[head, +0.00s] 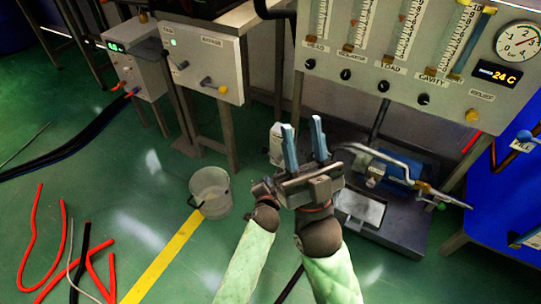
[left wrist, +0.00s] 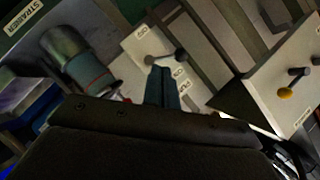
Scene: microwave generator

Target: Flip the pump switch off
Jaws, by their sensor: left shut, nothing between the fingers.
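A small pale switch box (head: 276,143) stands low behind my grippers in the head view, partly hidden. In the left wrist view a pale switch plate (left wrist: 150,50) with small labels carries a dark lever (left wrist: 181,55) ending in a ball knob. I take it for the pump switch. My left gripper (head: 288,127) is shut and empty; its fingertips (left wrist: 162,70) show right by the lever's base. I cannot tell whether they touch it.
A pump unit with a blue body (head: 375,172) sits on the floor to the right. A grey bucket (head: 211,192) stands to the left. The panel with a yellow knob (head: 223,89) is behind it. Red hoses (head: 38,240) lie on the green floor.

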